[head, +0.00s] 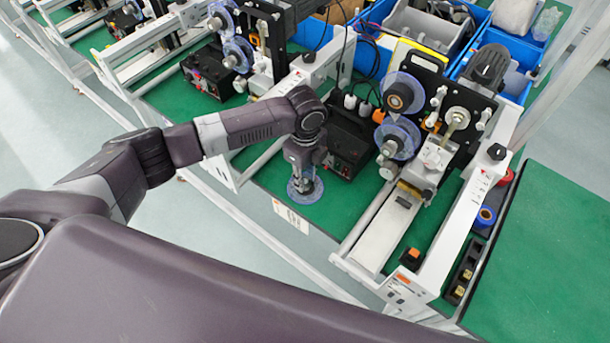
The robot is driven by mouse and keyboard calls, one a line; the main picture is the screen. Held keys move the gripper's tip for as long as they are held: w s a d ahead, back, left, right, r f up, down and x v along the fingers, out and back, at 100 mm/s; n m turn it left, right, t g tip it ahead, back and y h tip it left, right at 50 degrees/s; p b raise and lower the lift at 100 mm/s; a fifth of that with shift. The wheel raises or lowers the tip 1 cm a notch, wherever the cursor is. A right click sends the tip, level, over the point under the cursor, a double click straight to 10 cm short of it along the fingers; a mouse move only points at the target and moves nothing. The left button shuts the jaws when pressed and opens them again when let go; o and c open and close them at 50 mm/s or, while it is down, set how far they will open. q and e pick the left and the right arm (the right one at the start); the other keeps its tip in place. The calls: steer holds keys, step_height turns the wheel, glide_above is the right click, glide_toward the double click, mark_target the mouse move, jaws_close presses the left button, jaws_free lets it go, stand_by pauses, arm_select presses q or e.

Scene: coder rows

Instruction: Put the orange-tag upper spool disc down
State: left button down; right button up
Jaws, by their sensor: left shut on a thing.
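My left gripper (303,168) points down at the front edge of the green bench, left of the orange-tag machine (440,130). It is shut on a translucent blue disc (306,196), the spool disc, which lies flat at or just above the green top. I cannot tell whether it touches. The gripper hides the disc's middle. On the machine, the upper spool (400,92) and the lower spool (397,138) both show bluish discs. My right gripper is not in view.
A black control box (350,140) stands just behind the gripper. White frame rails (385,228) stand to the right. Blue bins (512,75) are at the back. Blue and red rolls (486,216) lie farther right. Bare green top (550,260) shows at the right.

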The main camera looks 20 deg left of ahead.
arm_select(q)
steer(key=c, duration=1.6)
jaws_free()
steer(key=shift+r+b, duration=1.65)
steer(key=shift+r, duration=4.4)
